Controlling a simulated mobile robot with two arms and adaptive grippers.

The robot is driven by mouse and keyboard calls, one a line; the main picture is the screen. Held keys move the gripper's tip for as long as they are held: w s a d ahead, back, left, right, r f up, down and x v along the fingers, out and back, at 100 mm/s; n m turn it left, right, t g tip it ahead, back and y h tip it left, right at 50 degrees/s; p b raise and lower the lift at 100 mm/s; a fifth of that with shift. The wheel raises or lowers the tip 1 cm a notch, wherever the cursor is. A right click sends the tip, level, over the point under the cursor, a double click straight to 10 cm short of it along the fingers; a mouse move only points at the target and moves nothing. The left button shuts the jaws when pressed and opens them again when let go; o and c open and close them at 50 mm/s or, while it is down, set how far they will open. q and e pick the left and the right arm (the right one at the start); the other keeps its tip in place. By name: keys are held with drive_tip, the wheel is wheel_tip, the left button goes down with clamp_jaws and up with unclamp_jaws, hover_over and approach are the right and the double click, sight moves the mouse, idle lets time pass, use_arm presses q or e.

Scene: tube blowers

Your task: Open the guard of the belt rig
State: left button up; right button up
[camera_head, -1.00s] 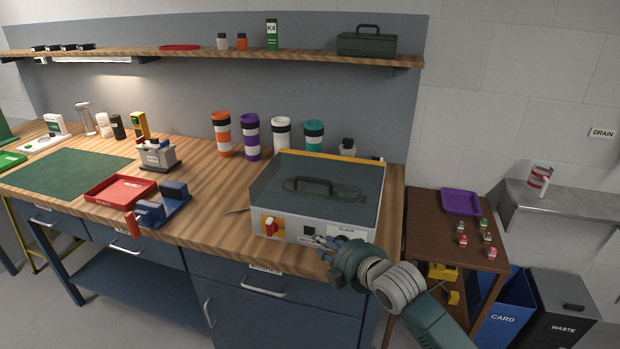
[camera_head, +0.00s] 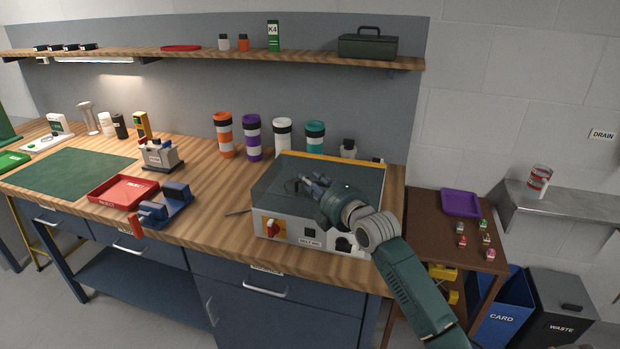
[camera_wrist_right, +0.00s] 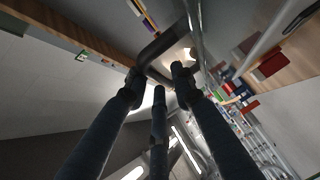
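The belt rig (camera_head: 282,228) is a pale grey box near the bench's right end. Its dark see-through guard (camera_head: 275,170) is down over the top, with a yellow strip along the back edge. The guard's black handle (camera_head: 292,184) is partly hidden by my right gripper (camera_head: 310,183), which is over the guard at the handle. In the right wrist view the handle (camera_wrist_right: 160,45) is just ahead of the fingers (camera_wrist_right: 158,82), which are spread apart. Whether they touch it is unclear. My left gripper is not in view.
A red knob (camera_head: 271,228) is on the rig's front. A blue vise-like fixture (camera_head: 165,207) and a red tray (camera_head: 123,191) are to the left. Several striped tumblers (camera_head: 252,137) stand behind. A shelf (camera_head: 200,55) runs above; a brown side table (camera_head: 430,225) is at right.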

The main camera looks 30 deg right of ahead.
drive_tip(key=shift+w+f, duration=0.1)
drive_tip(key=shift+w, duration=0.5)
clamp_jaws()
